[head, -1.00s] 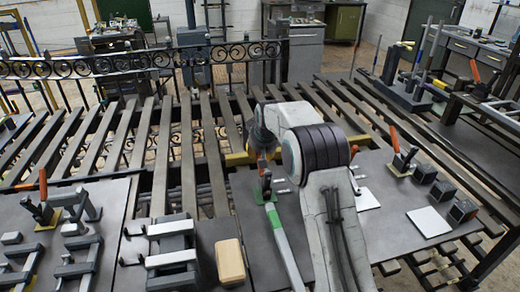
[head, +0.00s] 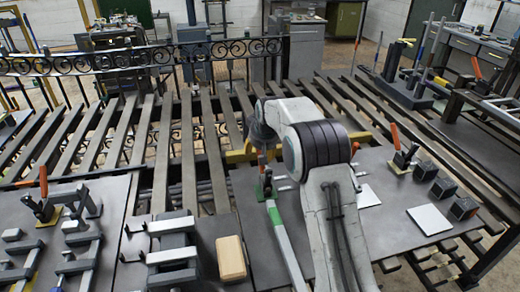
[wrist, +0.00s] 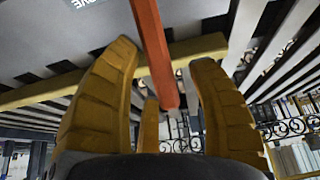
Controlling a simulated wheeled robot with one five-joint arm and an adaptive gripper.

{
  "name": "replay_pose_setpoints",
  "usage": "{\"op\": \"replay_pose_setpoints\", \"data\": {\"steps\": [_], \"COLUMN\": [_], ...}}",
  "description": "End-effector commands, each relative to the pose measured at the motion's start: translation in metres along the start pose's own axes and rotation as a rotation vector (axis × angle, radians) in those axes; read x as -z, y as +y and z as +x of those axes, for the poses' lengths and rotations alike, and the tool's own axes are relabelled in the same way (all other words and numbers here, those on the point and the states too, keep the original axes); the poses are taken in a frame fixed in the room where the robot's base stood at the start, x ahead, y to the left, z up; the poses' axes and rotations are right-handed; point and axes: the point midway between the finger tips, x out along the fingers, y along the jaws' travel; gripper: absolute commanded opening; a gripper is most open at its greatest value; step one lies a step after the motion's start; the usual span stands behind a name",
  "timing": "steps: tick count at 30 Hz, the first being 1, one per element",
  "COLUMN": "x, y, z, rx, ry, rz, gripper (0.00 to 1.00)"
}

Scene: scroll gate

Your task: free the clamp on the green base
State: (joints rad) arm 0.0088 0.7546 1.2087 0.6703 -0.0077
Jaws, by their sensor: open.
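The clamp on the green base (head: 267,190) stands on the dark plate just left of my arm in the head view. My arm partly covers it, and its upper part is hard to make out there. In the wrist view an orange handle (wrist: 153,50) reaches down from the top between the yellow fingers of my gripper (wrist: 163,58). The fingers are spread, with visible gaps on both sides of the handle. Whether the handle is within their depth or beyond it, I cannot tell. In the head view my gripper is mostly hidden behind my arm.
Orange-handled clamps on yellow bases stand at left (head: 45,205) and right (head: 400,160). A green-banded bar (head: 283,240) lies beside my arm. A wooden block (head: 231,258), grey brackets (head: 172,257), white tiles (head: 429,219) and dark blocks (head: 443,189) occupy the plates. Slats lie behind.

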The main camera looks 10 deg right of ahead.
Motion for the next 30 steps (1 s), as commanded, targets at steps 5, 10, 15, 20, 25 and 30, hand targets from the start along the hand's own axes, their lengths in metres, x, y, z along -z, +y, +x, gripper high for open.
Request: {"op": "replay_pose_setpoints", "data": {"steps": [5, 10, 15, 20, 25, 30], "x": [0.001, 0.002, 0.001, 0.001, 0.001, 0.001], "y": [0.000, 0.000, 0.000, 0.000, 0.000, 0.000], "z": [-0.018, -0.047, -0.076, -0.098, -0.112, -0.118], "rx": [0.000, 0.000, 0.000, 0.000, 0.000, 0.000], "ry": [0.004, 0.005, 0.004, 0.004, 0.003, 0.003], "rz": [0.000, 0.000, 0.000, 0.000, 0.000, 0.000], "gripper": [0.53, 0.53, 0.53, 0.53, 0.53, 0.53]}}
